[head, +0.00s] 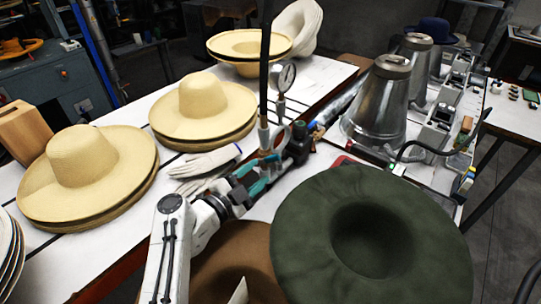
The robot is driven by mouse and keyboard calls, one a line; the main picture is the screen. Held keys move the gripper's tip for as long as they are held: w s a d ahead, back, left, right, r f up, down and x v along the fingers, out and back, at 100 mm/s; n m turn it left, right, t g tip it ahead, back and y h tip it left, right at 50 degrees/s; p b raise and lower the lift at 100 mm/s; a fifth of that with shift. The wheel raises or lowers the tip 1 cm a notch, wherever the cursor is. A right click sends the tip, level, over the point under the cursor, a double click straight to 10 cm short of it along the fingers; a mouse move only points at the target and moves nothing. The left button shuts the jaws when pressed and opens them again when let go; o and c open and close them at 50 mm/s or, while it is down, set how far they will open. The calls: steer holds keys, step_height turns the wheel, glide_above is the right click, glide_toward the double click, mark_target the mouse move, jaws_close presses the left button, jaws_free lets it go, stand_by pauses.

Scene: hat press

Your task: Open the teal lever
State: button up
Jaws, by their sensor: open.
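My gripper (260,174) reaches in from the lower centre of the head view, pointing up and right at the valve. Its jaws are open, with one finger on each side of the valve's near end. The teal lever (271,159) is small and sits beside the dark valve body (298,143), below the pressure gauge (286,77) and the black upright pipe (265,75). Teal patches show close to the fingers, and the lever's outline is partly hidden there. I cannot tell whether the fingers touch the lever.
A dark green hat (300,235) fills the lower right, with a brown hat (235,262) beside it under my arm. White gloves (205,162) lie left of the valve. Straw hats (202,97) stand on the white table at left. Metal cones (380,105) stand at right.

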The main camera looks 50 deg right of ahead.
mark_target(270, 160)
steer(key=d, duration=0.3)
steer(key=d+p, duration=0.1)
steer(key=d, duration=0.2)
steer(key=d+p, duration=0.1)
steer(key=d, duration=0.2)
steer(key=shift+w+d, duration=0.15)
steer(key=shift+w, duration=0.1)
steer(key=shift+c, duration=0.4)
jaws_close()
steer(key=shift+r, duration=0.1)
